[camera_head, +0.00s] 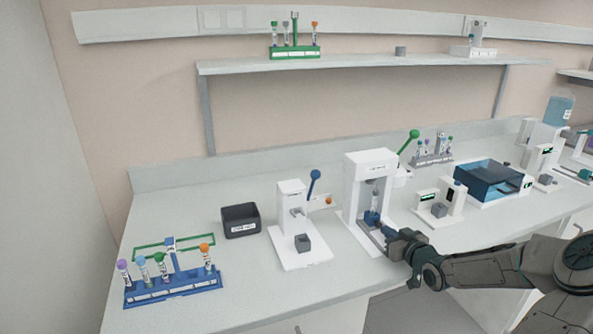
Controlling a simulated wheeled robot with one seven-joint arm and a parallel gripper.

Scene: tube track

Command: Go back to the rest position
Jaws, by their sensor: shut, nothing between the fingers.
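My arm comes in from the right edge. My gripper (377,222) is at the front of the tall white device (373,165), low by its base, with its fingers together. A tube (375,193) stands inside this device, just above and behind the fingertips. From this view I cannot tell whether the fingers touch the device. The green-knobbed lever (408,142) on its right side points up.
To the right are a small white device (439,207) and a blue-lidded box (489,180). A shelf (380,66) hangs above.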

